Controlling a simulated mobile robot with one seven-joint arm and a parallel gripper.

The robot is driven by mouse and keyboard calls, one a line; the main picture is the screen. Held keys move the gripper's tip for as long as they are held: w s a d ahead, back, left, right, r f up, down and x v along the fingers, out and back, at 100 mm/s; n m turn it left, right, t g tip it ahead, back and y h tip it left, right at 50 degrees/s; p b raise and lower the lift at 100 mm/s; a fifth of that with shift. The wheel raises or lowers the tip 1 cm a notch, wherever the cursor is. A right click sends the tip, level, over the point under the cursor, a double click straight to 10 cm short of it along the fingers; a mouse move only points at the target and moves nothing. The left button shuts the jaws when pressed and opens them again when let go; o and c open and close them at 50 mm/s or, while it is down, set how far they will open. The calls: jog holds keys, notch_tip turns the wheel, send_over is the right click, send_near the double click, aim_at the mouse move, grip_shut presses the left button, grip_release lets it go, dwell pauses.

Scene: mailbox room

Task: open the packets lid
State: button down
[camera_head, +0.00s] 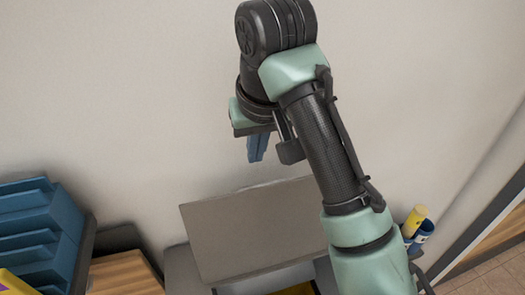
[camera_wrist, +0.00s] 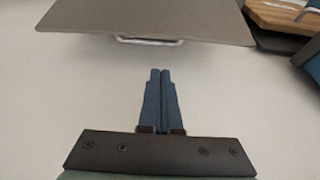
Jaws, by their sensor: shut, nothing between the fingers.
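The packets lid (camera_head: 245,230) is a flat grey-brown panel, low in the middle of the head view. It appears tilted up from a dark grey box (camera_head: 183,268), and a pale interior with something yellow (camera_head: 293,290) shows below its lower edge. In the wrist view the lid (camera_wrist: 145,18) fills the top, with a thin metal handle (camera_wrist: 150,41) at its edge. My gripper (camera_head: 257,158) is above the lid's upper edge, near the wall. Its blue fingers (camera_wrist: 160,72) are shut together and empty, apart from the handle. My arm hides the lid's right side.
Blue stacked trays (camera_head: 35,235) stand at the left, beside a wooden-topped item (camera_head: 125,272). A yellow tube (camera_head: 416,217) and a blue one (camera_head: 422,234) stand at the right. The pale wall (camera_head: 130,90) behind is bare.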

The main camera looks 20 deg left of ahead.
jog(key=p+x, duration=0.1)
jog(key=x, duration=0.8)
jog(key=shift+f, duration=0.2)
